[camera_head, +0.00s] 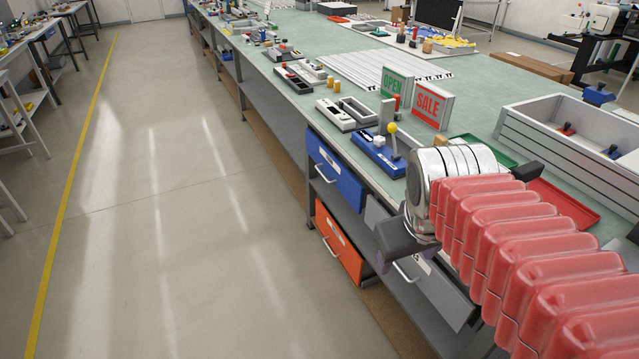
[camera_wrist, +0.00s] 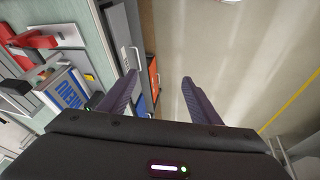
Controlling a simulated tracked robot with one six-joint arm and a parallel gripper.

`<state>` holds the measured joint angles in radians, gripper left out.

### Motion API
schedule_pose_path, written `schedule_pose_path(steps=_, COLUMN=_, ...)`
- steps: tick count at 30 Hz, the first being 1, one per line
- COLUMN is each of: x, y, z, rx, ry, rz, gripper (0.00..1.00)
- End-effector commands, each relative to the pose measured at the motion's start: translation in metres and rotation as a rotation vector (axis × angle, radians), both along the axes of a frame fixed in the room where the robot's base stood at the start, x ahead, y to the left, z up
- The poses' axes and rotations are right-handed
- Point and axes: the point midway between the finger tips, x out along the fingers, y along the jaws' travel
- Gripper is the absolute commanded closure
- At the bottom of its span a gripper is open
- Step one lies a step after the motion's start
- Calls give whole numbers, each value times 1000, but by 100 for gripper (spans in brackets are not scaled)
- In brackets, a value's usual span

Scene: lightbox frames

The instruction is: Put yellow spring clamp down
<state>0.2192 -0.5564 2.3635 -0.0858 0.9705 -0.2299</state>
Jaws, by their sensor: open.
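My gripper (camera_wrist: 160,82) is open, with its two dark purple fingers apart and nothing between them. In the head view my gripper (camera_head: 398,262) hangs just off the bench's front edge, in front of the drawers. I cannot make out a yellow spring clamp in either view. The green-topped bench (camera_head: 470,95) runs away to the upper left.
A blue base with a yellow-knobbed lever (camera_head: 380,153), an OPEN sign (camera_head: 397,85) and a SALE sign (camera_head: 432,105) stand on the bench. A blue drawer (camera_head: 335,175) and an orange drawer (camera_head: 338,240) are below. Open floor (camera_head: 170,220) lies left.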

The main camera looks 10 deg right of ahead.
Motion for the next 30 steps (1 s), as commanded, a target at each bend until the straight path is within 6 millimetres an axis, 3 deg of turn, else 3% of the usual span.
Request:
schedule_pose_path(steps=3, x=-8, y=39, z=-1, rx=57, ry=-71, rz=7, gripper=42)
schedule_pose_path(steps=9, x=-20, y=79, z=-4, rx=144, ry=-142, rz=0, gripper=42)
schedule_pose_path(steps=30, x=-23, y=85, z=-5, rx=164, ry=-153, rz=-6, gripper=42)
